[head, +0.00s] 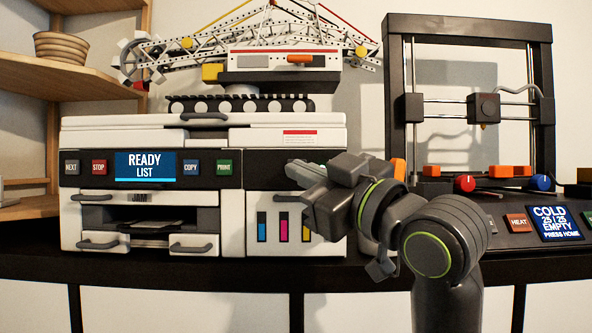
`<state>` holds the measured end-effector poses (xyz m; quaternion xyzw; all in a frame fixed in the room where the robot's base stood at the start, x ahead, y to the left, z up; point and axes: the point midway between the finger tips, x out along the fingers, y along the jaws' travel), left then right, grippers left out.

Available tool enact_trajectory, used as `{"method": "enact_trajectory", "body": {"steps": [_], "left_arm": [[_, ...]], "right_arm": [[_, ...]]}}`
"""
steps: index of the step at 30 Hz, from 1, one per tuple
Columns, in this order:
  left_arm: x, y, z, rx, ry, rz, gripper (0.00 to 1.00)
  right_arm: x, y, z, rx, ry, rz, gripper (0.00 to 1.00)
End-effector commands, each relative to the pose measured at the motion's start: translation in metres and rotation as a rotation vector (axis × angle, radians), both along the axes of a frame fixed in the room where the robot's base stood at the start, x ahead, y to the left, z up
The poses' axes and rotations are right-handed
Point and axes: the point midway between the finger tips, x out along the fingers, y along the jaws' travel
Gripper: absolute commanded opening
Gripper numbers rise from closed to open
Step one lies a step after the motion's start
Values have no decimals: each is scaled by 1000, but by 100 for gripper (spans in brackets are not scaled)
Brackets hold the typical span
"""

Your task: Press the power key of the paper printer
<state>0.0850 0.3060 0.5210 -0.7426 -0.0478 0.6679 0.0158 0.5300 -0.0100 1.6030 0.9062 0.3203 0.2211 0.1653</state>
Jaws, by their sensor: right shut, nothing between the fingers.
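The paper printer (210,135) is a white and black machine on the dark shelf at the left and middle. Its screen (145,166) reads READY LIST, between the NEXT, STOP, COPY and PRINT keys. No key labelled power can be read. My right gripper (300,173) is shut and empty, in front of the dark panel on the printer's right part. I cannot tell whether the fingertips touch the printer. My left gripper is not in view.
A 3D printer (397,75) with a COLD screen (556,222) and HEAT key (517,222) stands at the right. A crane model (240,60) sits on top of the paper printer. Wooden shelves (52,75) with a bowl (60,47) stand at the left.

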Motion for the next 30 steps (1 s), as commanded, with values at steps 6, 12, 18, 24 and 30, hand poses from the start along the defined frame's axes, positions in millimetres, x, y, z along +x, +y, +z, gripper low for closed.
{"method": "enact_trajectory", "body": {"steps": [6,12,18,24,30], "left_arm": [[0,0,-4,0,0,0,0],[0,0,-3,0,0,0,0],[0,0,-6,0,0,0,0],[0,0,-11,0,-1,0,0],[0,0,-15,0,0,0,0]], "right_arm": [[-10,0,-1,0,-2,-1,0],[-10,0,0,0,0,0,0],[-21,0,0,0,-6,2,0],[-41,0,-1,0,-4,2,0],[-61,1,0,-1,-4,1,0]]}}
